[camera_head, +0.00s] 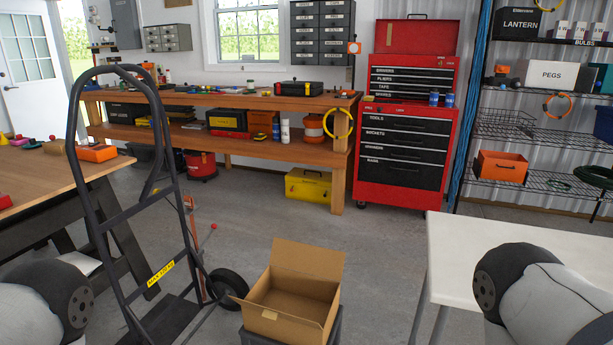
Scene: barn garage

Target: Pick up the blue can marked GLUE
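Two small blue cans, a left one (434,98) and a right one (449,100), stand side by side on the ledge of the red tool chest (362,150) at the back right. A third small blue container (276,130) stands on the lower shelf of the wooden workbench, beside a white bottle. Their labels are too small to read, so I cannot tell which one is marked GLUE. Only rounded links of my two arms show at the bottom left and bottom right. Neither gripper is in view.
A black hand truck (106,218) stands at front left beside a wooden table (40,172). An open cardboard box (290,322) sits at front centre. A white table (470,240) is at right.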

